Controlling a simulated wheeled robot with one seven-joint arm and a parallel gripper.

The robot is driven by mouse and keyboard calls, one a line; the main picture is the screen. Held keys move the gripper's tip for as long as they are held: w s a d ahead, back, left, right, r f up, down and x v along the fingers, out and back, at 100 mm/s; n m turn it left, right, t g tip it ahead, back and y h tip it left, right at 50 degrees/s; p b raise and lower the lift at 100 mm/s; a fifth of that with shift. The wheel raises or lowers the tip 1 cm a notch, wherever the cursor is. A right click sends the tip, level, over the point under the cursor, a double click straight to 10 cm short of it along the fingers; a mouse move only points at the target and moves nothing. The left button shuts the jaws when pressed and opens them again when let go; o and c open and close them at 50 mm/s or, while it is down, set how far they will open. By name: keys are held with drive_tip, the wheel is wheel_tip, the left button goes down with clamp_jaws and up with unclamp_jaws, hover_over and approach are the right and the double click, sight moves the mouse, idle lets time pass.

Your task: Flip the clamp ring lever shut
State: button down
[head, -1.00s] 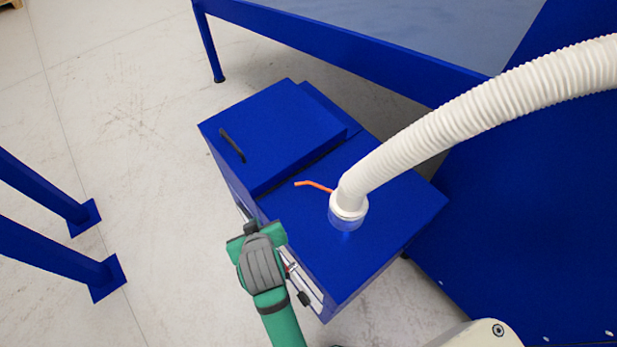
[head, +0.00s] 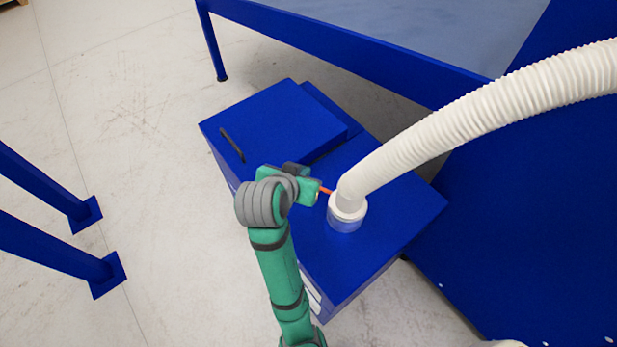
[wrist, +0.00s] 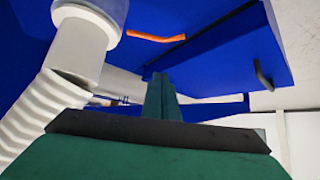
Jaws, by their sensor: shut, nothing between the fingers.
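The orange lever (head: 326,190) sticks out to the left of the hose collar on top of the blue cabinet. My gripper covers most of it in the head view. In the wrist view the whole lever (wrist: 155,37) shows, bent, beside the clear-and-white collar (wrist: 103,12). The collar (head: 347,211) joins the white hose to the cabinet top. My gripper (head: 317,192) is at the lever, left of the collar. Its shut, empty fingers (wrist: 160,82) show below the lever in the wrist view; I cannot tell whether they touch it.
The white ribbed hose (head: 480,115) arches up to the right. The blue cabinet (head: 395,225) has a raised lid (head: 280,120) with a black handle (head: 232,145) at left. A blue-framed table (head: 360,60) stands behind.

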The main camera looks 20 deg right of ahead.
drive_tip(key=x, duration=1)
drive_tip(key=shift+s+a+f, duration=0.35)
drive_tip(key=shift+s+a, duration=0.25)
drive_tip(key=shift+s, duration=0.1)
drive_tip(key=shift+s+a+f, duration=0.35)
drive_tip(key=shift+s+a, duration=0.2)
drive_tip(key=shift+s, duration=0.15)
drive_tip(key=shift+w, duration=0.1)
